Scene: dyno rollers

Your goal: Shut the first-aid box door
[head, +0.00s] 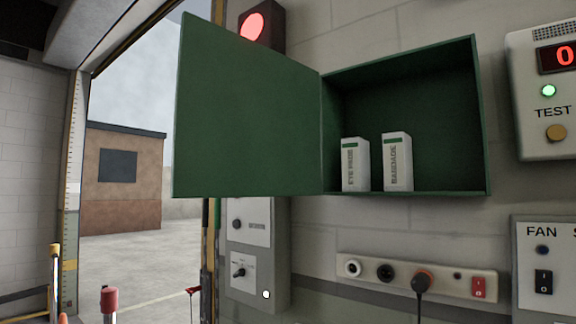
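The green first-aid box (430,75) is fixed to the wall right of centre. Its door (248,120) stands wide open, swung out to the left on the box's left edge. An eye-pads carton (355,165) and a bandage carton (397,162) stand upright on the box floor, side by side with a small gap. Neither of my grippers shows in the head view.
A control panel (258,240) is below the door, and a socket strip (415,275) with a plugged-in black cable is below the box. A test unit (540,90) and fan panel (545,265) are at the right. A red lamp (252,26) sits behind the door's top.

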